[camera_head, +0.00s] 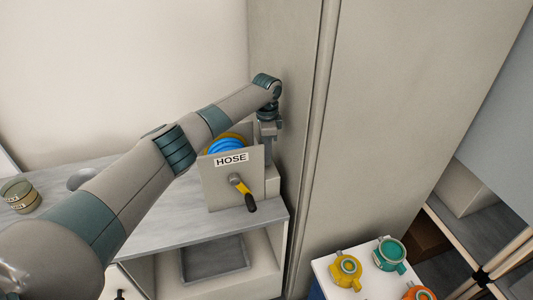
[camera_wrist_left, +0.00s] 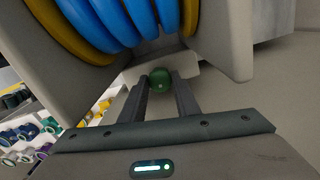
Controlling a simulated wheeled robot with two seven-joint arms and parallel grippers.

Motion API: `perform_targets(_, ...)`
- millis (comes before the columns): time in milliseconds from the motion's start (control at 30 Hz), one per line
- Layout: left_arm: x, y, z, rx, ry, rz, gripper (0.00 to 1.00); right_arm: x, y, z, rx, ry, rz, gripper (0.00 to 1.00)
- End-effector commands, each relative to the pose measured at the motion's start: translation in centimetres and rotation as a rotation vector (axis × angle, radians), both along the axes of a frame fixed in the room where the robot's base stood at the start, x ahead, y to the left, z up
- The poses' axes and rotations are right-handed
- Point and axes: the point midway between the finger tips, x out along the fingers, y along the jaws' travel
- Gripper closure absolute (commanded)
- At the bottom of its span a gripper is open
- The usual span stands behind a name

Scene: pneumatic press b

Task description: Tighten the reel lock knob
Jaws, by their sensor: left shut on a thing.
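The hose reel (camera_head: 232,177) stands on the grey counter, with a HOSE label and a yellow crank with a black grip (camera_head: 243,192) on its front plate. Its blue hose coils (camera_head: 226,146) show between yellow flanges, and larger in the left wrist view (camera_wrist_left: 145,22). The reel lock knob (camera_wrist_left: 160,77) is a small round green knob below the coils in the left wrist view; the head view does not show it. My left gripper (camera_head: 267,150) is at the reel's right rear side. In the left wrist view its two fingers (camera_wrist_left: 162,92) are shut on the knob, one on each side.
A tall beige cabinet wall (camera_head: 288,120) rises close to the right of my left gripper. A grey tray (camera_head: 215,260) lies on the shelf below the counter. Small round tins (camera_head: 20,196) sit at far left. A white surface at lower right holds yellow (camera_head: 345,270), teal (camera_head: 389,253) and orange parts.

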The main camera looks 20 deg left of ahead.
Motion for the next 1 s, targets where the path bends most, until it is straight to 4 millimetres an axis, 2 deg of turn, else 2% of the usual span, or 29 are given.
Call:
perform_targets(433,0.12,-0.05,0.14,-0.002,-0.005,-0.27,0.94,0.02,-0.01,-0.69,0.0,0.0,0.0,0.69)
perform_targets(967,0.16,-0.04,0.27,-0.001,-0.006,-0.313,0.94,0.04,0.0,-0.73,0.0,-0.001,0.0,0.69)
perform_targets(1000,0.17,-0.03,0.28,-0.001,-0.006,-0.313,0.64,0.05,0.0,-0.73,0.0,-0.001,0.0,0.69)
